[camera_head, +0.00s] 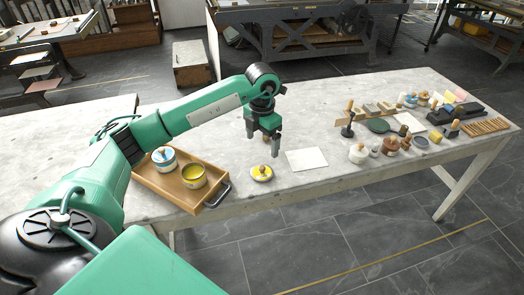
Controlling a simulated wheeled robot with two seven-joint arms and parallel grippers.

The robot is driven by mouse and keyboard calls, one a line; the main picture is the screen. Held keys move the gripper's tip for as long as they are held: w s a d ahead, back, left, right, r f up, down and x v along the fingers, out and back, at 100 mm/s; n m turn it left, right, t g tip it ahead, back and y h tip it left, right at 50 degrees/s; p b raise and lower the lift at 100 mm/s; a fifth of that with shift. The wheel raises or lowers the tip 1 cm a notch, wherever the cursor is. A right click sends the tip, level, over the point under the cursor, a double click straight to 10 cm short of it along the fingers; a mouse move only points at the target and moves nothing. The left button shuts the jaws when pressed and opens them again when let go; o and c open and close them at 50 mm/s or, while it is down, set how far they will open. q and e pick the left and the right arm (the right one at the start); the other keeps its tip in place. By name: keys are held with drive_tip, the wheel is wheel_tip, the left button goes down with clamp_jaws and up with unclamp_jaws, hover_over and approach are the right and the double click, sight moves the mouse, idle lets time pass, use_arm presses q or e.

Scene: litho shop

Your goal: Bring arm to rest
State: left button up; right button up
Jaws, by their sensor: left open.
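My left arm reaches in from the left over the stone-topped table (315,95). Its left gripper (262,146) points down and is open, with nothing between its fingers. Just below it, a small round yellow-and-white lid with a knob (261,173) sits on the table. My right gripper is not in view.
A wooden tray (163,190) holds a blue-and-white pot (164,158) and an open pot of yellow (194,176). A white sheet (306,160) lies right of the lid. Several jars and tools, including a dark pad (378,126), crowd the table's right side.

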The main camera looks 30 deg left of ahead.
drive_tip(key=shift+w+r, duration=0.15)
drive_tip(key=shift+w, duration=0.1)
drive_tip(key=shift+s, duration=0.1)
